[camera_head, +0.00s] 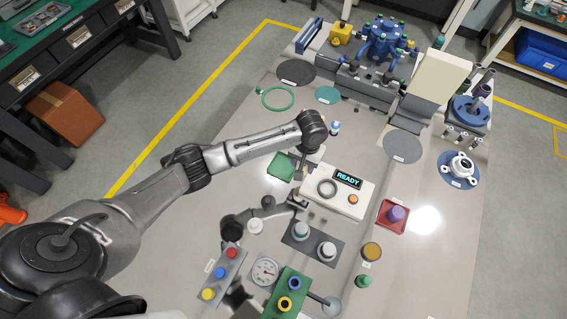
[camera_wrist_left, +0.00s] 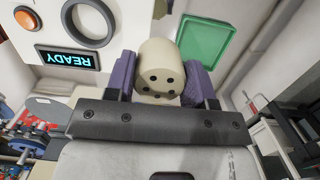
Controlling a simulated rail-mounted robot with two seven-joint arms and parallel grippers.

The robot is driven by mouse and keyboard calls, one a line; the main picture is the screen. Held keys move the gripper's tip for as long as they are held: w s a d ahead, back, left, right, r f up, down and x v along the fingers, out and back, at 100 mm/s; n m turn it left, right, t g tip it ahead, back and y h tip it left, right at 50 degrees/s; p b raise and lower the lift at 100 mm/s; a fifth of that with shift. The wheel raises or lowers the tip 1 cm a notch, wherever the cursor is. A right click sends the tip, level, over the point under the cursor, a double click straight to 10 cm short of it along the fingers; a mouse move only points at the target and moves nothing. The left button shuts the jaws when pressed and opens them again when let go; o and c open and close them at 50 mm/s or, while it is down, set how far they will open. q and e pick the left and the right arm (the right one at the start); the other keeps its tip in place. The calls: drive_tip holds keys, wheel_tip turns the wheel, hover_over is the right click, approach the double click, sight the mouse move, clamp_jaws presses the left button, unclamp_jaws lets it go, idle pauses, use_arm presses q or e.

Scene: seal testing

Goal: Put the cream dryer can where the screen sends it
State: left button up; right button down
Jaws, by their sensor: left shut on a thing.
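My left gripper (camera_wrist_left: 160,80) is shut on the cream dryer can (camera_wrist_left: 158,62), with its purple fingers on either side. The can's end with several dark holes faces the wrist camera. In the head view my left gripper (camera_head: 308,158) is near the tester, and the can is mostly hidden there. The cream tester box (camera_head: 325,205) has a screen (camera_head: 347,179) reading "READY", a grey ring and an orange button. A green tray (camera_head: 281,167) looks empty beside it. A red tray (camera_head: 392,217) holds a purple can (camera_head: 396,214). My right gripper (camera_head: 298,201) seems to be by the tester's left edge; its jaws are unclear.
A grey plate with white-topped parts (camera_head: 315,243), a gauge (camera_head: 265,271) and button boxes (camera_head: 222,274) crowd the front. A blue-white bottle (camera_head: 334,128) stands behind my left gripper. Grey discs (camera_head: 402,146) and a blue manifold (camera_head: 383,45) are farther back.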

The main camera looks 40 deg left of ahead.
use_arm(q)
drive_tip(key=a+f, duration=0.1)
drive_tip(key=a, duration=0.2)
drive_tip(key=a+f+b, duration=0.1)
drive_tip(key=a+f, duration=0.1)
drive_tip(key=a, duration=0.1)
drive_tip(key=a+f, duration=0.2)
drive_tip(key=a, duration=0.1)
drive_tip(key=shift+w+f+b, duration=0.1)
drive_tip(key=shift+w+b, duration=0.05)
drive_tip(key=shift+b, duration=0.15)
drive_tip(key=shift+d+f+b, duration=0.1)
drive_tip(key=shift+f+b, duration=0.5)
drive_tip(key=shift+f, duration=1.4)
drive_tip(key=o, duration=1)
drive_tip(key=shift+f, duration=0.15)
drive_tip(key=shift+o, duration=0.2)
